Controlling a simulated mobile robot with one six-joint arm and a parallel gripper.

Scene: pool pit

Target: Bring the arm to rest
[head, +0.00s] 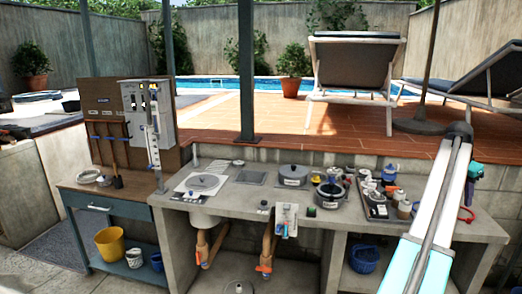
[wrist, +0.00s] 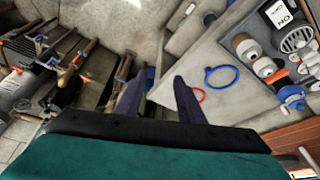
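My gripper has a teal body and two dark fingers. In the wrist view my gripper (wrist: 164,74) shows its fingers apart, with nothing between them. The fingers point over the floor and the edge of the grey counter. In the head view my arm stands raised at the right, and the teal body of my gripper (head: 473,180) shows partly behind it, over the right end of the concrete counter (head: 430,222). The fingertips are hard to make out there. A red ring (wrist: 198,94) and a blue ring (wrist: 221,80) lie near the fingers in the wrist view.
A tray (head: 378,208) of bottles and jars stands on the counter left of my arm. A dark pot (head: 330,192) stands farther left. Racked tools (wrist: 70,60) fill the left of the wrist view. A yellow bucket (head: 110,244) sits on a low shelf.

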